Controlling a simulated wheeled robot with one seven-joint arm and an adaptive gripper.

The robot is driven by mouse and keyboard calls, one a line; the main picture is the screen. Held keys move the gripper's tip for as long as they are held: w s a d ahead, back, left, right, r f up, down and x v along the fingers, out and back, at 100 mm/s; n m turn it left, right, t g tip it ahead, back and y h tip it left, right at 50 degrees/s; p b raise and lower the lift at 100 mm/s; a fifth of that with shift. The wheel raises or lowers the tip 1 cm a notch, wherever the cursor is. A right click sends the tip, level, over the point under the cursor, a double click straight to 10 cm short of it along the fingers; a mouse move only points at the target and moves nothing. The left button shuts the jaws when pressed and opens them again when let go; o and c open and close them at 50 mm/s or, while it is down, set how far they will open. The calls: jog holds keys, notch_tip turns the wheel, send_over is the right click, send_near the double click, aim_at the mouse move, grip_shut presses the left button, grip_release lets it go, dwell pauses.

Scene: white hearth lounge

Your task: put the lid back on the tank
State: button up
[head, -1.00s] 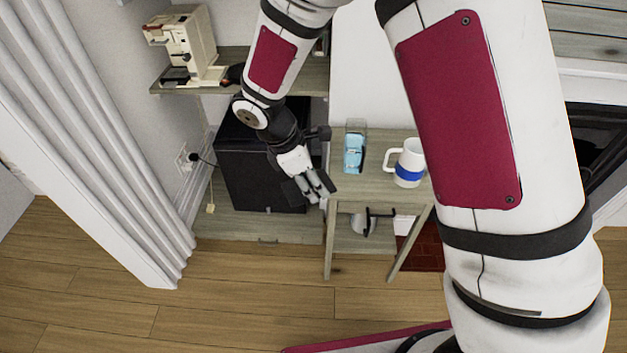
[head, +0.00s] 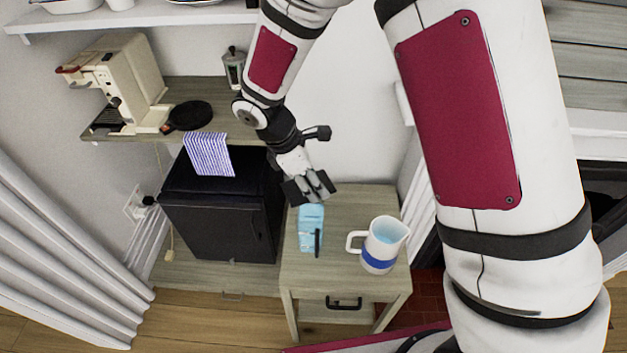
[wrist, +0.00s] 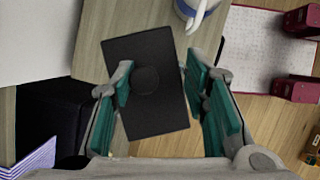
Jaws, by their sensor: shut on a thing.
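My gripper (head: 314,190) is shut on a flat dark rectangular lid (head: 293,191). In the wrist view the lid (wrist: 155,112) has a round black knob at its middle, between the fingers. A clear, light-blue tank (head: 309,222) with a dark upright handle stands on the small wooden table (head: 347,208). My gripper and the lid are at the tank's far side in the head view, seemingly above it. The gap between them cannot be judged. In the wrist view the tank cannot be made out; the lid may hide it.
A white jug (head: 381,245) with a blue band stands right of the tank. A black cabinet (head: 225,215) with a striped cloth (head: 208,154) is to the left. A coffee machine (head: 125,85) and a black pan (head: 190,115) are on the shelf. The table's back is bare.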

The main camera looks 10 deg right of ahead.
jog(key=shift+w+d+f, duration=0.15)
jog(key=shift+w+d, duration=0.1)
jog(key=shift+w, duration=0.15)
jog(key=shift+f+b, duration=1.4)
jog(key=shift+f, duration=1.65)
grip_shut()
jog(key=shift+s, duration=0.1)
jog(key=shift+w+r, duration=0.25)
jog(key=shift+w, duration=0.4)
jog(key=shift+f, duration=0.2)
jog(key=o, duration=1.1)
grip_release()
jog(key=shift+o, duration=0.2)
